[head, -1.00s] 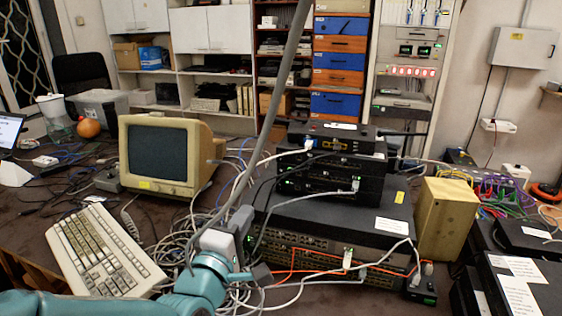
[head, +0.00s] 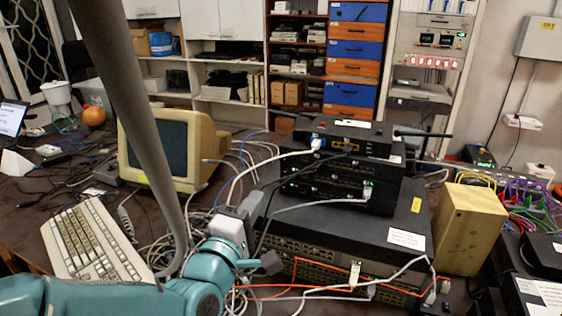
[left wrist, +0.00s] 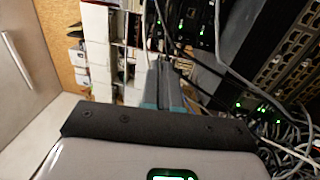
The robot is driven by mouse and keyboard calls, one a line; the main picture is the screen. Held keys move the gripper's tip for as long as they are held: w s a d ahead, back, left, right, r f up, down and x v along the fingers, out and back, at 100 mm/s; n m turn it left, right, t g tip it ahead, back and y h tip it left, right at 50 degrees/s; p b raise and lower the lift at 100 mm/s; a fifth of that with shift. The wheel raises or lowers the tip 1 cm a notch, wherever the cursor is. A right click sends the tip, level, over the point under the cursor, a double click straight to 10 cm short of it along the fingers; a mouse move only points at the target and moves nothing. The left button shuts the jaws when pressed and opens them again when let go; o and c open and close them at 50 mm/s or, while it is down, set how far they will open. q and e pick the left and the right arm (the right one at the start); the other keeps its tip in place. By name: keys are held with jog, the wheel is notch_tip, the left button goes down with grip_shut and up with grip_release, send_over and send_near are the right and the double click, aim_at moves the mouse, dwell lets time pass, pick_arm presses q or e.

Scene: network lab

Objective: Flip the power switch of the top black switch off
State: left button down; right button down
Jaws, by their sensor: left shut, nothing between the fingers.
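A stack of black network boxes stands on the desk right of centre in the head view. On top is a black box (head: 345,133) with antennas and a white label. Two slimmer black boxes (head: 335,180) with green lights are under it, on a wide dark switch (head: 330,228) with rows of ports. I cannot tell a power switch on any of them. My left gripper (head: 250,203) is shut and empty, just left of the stack's front. Its closed fingers (left wrist: 165,90) point towards the shelves in the left wrist view, left of the stack. My right gripper is out of view.
Loose cables (head: 232,180) run between the stack and an old beige monitor (head: 195,150). A keyboard (head: 85,235) lies at left. A yellowish box (head: 468,228) stands close to the stack's right side.

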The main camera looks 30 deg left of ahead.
aim_at(285, 155)
pick_arm(q)
jog(key=p+x, duration=0.4)
jog(key=x, duration=0.9)
jog(key=shift+w+r, duration=0.15)
jog(key=shift+w, duration=0.25)
